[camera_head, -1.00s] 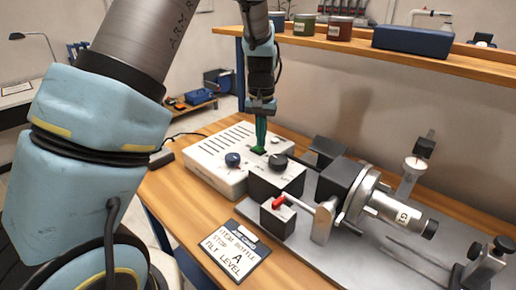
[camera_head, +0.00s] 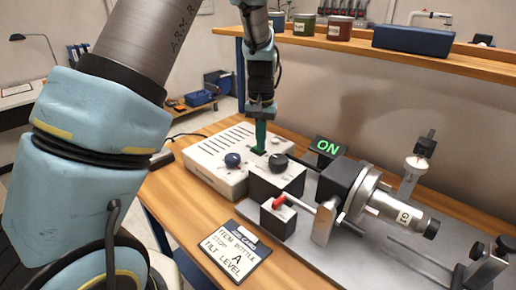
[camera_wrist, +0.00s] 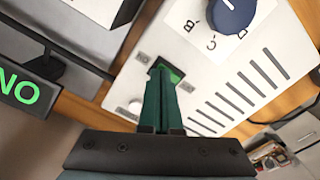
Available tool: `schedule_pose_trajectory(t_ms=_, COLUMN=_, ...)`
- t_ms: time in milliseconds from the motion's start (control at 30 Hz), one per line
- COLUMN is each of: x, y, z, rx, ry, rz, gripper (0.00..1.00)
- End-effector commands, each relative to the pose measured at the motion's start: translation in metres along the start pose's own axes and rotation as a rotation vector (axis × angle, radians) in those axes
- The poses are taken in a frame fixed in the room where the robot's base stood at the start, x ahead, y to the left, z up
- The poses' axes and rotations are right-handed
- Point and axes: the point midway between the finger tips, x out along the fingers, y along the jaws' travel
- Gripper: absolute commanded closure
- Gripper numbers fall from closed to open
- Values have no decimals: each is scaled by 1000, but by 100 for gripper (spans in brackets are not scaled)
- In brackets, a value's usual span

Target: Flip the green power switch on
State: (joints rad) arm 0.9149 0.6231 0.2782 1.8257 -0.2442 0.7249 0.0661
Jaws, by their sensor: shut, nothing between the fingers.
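The green power switch (camera_wrist: 172,73) sits in the white control box (camera_head: 208,160). In the wrist view its green part shows just beyond my fingertips; in the head view my fingers mostly cover it. My gripper (camera_head: 260,148) is shut and empty, pointing down with its green fingers at the switch, touching or very close to it. It also shows in the wrist view (camera_wrist: 161,85).
A blue knob (camera_head: 232,160) is on the box and a black knob (camera_head: 278,160) stands right of my fingers. A job card (camera_head: 236,250) lies in front. A shelf (camera_head: 350,50) runs behind.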

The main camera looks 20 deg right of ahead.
Motion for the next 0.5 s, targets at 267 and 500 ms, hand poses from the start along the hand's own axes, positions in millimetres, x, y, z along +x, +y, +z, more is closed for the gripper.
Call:
schedule_pose_trajectory(t_ms=267, x=-16, y=0, z=0, rx=0, ry=-1, rz=0, gripper=100)
schedule_pose_trajectory(t_ms=500, x=-34, y=0, z=0, rx=-1, ry=-1, rz=0, gripper=100)
